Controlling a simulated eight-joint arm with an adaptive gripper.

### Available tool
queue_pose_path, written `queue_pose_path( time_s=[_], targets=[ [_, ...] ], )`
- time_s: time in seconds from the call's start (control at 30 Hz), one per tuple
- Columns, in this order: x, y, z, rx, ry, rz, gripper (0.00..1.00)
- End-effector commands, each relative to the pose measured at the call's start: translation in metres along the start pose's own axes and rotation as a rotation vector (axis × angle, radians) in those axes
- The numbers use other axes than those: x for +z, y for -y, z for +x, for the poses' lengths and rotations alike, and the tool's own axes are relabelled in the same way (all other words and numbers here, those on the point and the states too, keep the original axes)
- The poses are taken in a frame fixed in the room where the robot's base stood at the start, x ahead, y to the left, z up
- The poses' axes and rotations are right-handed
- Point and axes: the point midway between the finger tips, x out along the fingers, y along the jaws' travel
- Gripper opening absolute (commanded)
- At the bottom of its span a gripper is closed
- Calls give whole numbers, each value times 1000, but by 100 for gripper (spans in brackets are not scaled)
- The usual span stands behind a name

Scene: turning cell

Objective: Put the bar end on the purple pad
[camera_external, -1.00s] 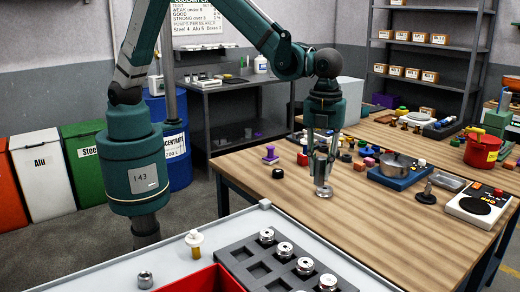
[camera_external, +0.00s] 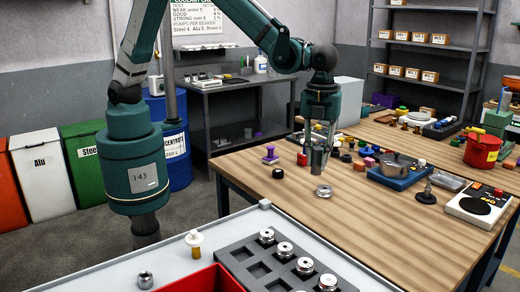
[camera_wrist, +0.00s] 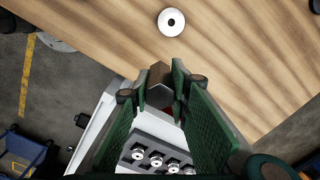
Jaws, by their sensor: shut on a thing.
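My gripper (camera_external: 319,168) is above the near wooden table, pointing down. The wrist view shows its fingers (camera_wrist: 160,98) closed around a brownish-grey hexagonal piece (camera_wrist: 159,75), which looks like the bar end. In the external view the fingers mostly hide this piece. A silver ring-like disc (camera_external: 323,191) lies on the table just below my gripper, apart from it; it also shows in the wrist view (camera_wrist: 171,22). A purple stand-like piece (camera_external: 270,155) sits at the table's back left. A flat purple patch (camera_external: 258,134) shows on the back bench; I cannot tell which is the pad.
Small coloured knobs, a blue-based pan (camera_external: 397,168) and a white scale (camera_external: 477,207) stand to the right. A grey tray (camera_external: 270,268) with several silver pieces and a red bin (camera_external: 205,281) are in front. The table's left front is clear.

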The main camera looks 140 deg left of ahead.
Motion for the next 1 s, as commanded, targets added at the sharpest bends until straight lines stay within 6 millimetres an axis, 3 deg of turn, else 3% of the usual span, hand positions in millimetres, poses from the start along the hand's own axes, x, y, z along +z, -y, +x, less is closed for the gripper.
queue_pose_path(
  time_s=[0.5,1.0],
  targets=[
    [130,-82,-33,0,0,14,0],
    [228,-185,-54,0,0,32,0]
  ],
)
